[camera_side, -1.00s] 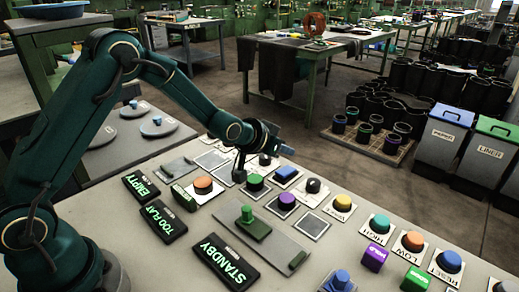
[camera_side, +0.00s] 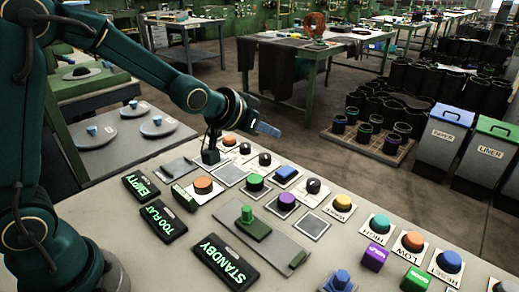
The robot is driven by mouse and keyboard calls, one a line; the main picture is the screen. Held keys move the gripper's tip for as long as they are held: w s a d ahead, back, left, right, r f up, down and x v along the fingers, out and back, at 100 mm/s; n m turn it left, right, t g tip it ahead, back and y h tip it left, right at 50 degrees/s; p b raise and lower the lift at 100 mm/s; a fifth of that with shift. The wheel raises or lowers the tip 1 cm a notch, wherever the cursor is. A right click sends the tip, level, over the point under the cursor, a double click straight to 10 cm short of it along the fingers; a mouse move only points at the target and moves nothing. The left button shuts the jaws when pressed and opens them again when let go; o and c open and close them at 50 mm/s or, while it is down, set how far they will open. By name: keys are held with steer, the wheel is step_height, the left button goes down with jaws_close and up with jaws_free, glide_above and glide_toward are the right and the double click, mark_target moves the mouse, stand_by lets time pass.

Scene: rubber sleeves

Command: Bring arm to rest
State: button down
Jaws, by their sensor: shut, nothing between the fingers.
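My gripper (camera_side: 211,155) is at the end of my dark green arm, pointing down over the back left part of the panel of buttons. It looks shut and empty. Its dark tips are small in the side view, and I cannot tell exactly how high they are above the panel. An orange button (camera_side: 229,141) is just to the right of and behind the tips. Another orange button (camera_side: 203,185) is in front of them. A blue part (camera_side: 267,130) sticks out to the right from my wrist.
A green button (camera_side: 255,182) and several others cover the bench (camera_side: 130,262). Grey discs (camera_side: 157,126) lie on a side table. Bins (camera_side: 445,135) and black sleeves (camera_side: 408,102) stand on the floor behind.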

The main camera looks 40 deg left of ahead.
steer(key=shift+r, duration=0.1)
steer(key=s+r+t, duration=0.1)
steer(key=s+r, duration=0.7)
steer(key=r, duration=0.1)
steer(key=s+f+g, duration=0.3)
steer(key=s, duration=0.5)
steer(key=s+f+g, duration=0.3)
steer(key=s+f, duration=0.1)
steer(key=s, duration=0.5)
steer(key=shift+s+d+f, duration=0.2)
steer(key=shift+s+d, duration=0.1)
